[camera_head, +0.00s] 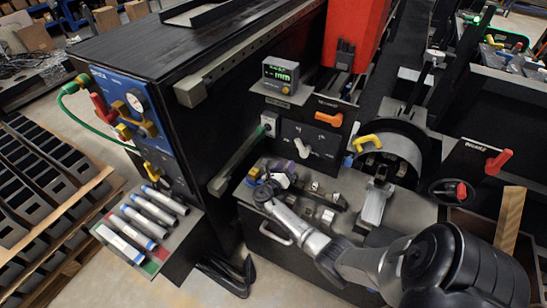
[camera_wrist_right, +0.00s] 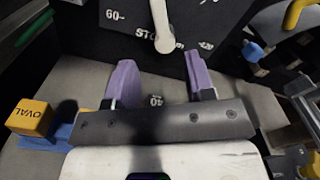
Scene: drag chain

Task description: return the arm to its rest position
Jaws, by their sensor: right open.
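My right arm (camera_head: 365,262) reaches in from the lower right of the head view. My right gripper (camera_head: 277,179) is over the grey bench top (camera_head: 325,182), in front of a black panel with a white lever. In the right wrist view the right gripper (camera_wrist_right: 160,80) shows two purple fingers spread apart with nothing between them. The white lever (camera_wrist_right: 162,28) hangs from the panel just beyond the fingers, apparently apart from them. The lever (camera_head: 302,147) also shows in the head view. My left gripper is in neither view.
A yellow block marked OVAL (camera_wrist_right: 30,118) sits on a blue piece left of the gripper. Metal parts (camera_head: 320,192) lie on the bench beside it. An orange handle (camera_head: 329,119), a display box (camera_head: 280,75) and a yellow handle (camera_head: 367,142) stand behind. Tubes (camera_head: 147,215) lie at left.

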